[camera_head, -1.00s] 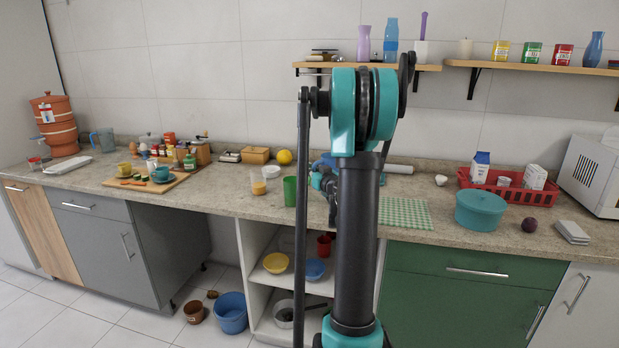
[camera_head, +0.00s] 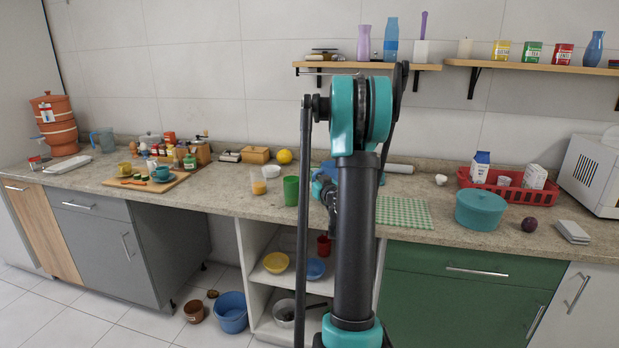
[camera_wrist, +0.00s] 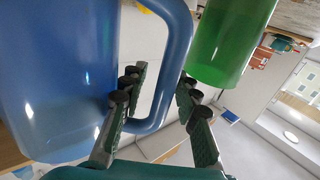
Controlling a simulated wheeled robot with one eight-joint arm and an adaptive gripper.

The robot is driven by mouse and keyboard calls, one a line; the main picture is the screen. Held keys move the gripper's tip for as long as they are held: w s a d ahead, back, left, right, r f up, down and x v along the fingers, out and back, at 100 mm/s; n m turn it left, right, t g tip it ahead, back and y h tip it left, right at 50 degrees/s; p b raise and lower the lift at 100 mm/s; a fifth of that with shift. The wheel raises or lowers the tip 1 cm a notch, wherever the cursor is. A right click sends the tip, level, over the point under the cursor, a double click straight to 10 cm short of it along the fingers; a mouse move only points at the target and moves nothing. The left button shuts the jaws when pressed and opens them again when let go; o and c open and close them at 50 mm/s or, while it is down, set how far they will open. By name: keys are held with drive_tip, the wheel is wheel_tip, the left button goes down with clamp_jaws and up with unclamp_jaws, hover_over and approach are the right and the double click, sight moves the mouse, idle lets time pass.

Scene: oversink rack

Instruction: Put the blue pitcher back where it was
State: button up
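The blue pitcher (camera_wrist: 60,75) fills the left of the wrist view, with its loop handle (camera_wrist: 178,60) towards the middle. My gripper (camera_wrist: 158,100) is open, with one finger on each side of the handle's lower part; the left finger is close to the pitcher's body. I cannot tell whether either finger touches. In the head view a part of the blue pitcher (camera_head: 327,168) shows on the counter behind my arm, which hides most of it and my fingertips.
A green cup (camera_wrist: 230,38) stands close to the right finger; it also shows in the head view (camera_head: 290,190). A checked cloth (camera_head: 404,212) lies right of my arm. A shelf (camera_head: 365,68) hangs above.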

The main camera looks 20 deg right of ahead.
drive_tip(key=shift+r, duration=0.1)
drive_tip(key=s+d, duration=0.1)
drive_tip(key=s, duration=1.1)
drive_tip(key=s+a+f+n+g+y, duration=0.1)
drive_tip(key=s+a+f+g, duration=0.25)
drive_tip(key=a, duration=0.35)
drive_tip(key=s+a+f+g+y, duration=0.1)
drive_tip(key=s+a+f+g, duration=0.1)
drive_tip(key=s+a, duration=0.3)
drive_tip(key=s+a+f+n+g+y, duration=0.1)
drive_tip(key=s+a+f+g+y, duration=0.15)
drive_tip(key=a, duration=0.55)
drive_tip(key=s+f+m+g+h, duration=0.1)
drive_tip(key=s+f+g+h, duration=0.2)
drive_tip(key=s, duration=0.5)
drive_tip(key=s+d+f+m+g+h, duration=0.1)
drive_tip(key=s+f+m+g+h, duration=0.1)
drive_tip(key=s+f, duration=0.4)
drive_tip(key=s+h, duration=0.1)
drive_tip(key=s, duration=0.2)
drive_tip(key=shift+s+d+g, duration=0.25)
drive_tip(key=shift+d+g, duration=0.05)
drive_tip(key=shift+g, duration=0.1)
